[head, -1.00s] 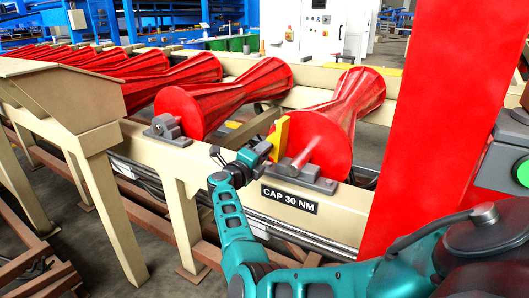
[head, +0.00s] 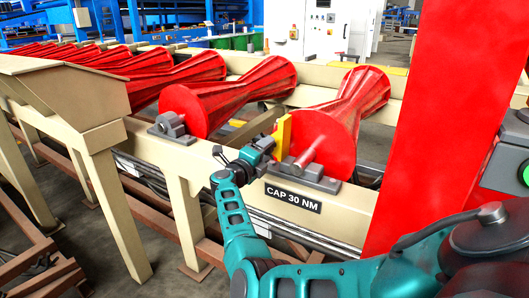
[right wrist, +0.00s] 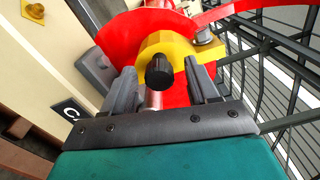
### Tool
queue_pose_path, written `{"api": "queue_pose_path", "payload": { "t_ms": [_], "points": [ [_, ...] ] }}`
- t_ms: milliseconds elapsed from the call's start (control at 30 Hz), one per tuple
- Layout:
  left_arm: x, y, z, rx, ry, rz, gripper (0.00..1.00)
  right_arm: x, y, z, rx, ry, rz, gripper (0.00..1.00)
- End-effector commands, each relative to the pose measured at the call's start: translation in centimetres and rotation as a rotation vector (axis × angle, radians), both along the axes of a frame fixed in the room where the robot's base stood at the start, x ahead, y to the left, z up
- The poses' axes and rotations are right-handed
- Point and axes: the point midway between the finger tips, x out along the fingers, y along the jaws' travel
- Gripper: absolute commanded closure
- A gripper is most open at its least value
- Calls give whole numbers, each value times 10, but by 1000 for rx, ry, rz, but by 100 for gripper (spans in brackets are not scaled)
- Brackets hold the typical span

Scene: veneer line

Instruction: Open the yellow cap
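The yellow cap (head: 284,135) is at the near end of the right red roller (head: 325,140), above the sign reading CAP 30 NM (head: 292,199). In the right wrist view the yellow cap (right wrist: 185,48) fills the space ahead of the fingers, with a black round knob (right wrist: 159,70) facing me. My right gripper (right wrist: 158,75) is open, one finger on each side of the knob, with a gap on both sides. It also shows in the head view (head: 268,146), just left of the cap. Whether it touches the cap cannot be told. My left gripper is not in view.
A beige frame beam (head: 235,195) carries the rollers and grey bearing blocks (head: 310,179). A red upright panel (head: 425,120) stands close on the right. A beige sloped housing (head: 60,90) is at left. Several more red rollers line the back left.

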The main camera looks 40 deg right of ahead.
Motion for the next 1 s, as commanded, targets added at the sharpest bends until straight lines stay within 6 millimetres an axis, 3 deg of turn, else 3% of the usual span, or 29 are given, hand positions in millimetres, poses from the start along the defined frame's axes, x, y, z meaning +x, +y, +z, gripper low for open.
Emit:
{"api": "queue_pose_path", "payload": {
  "t_ms": [267,367,700,1000],
  "points": [
    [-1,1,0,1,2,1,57,-1,5,-1,2,1,0,41],
    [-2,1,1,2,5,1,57,-5,18,-1,4,0,2,41],
    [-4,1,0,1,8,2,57,-26,89,-2,4,0,1,41],
    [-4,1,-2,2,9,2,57,-36,122,-1,1,0,0,41]
  ]
}}
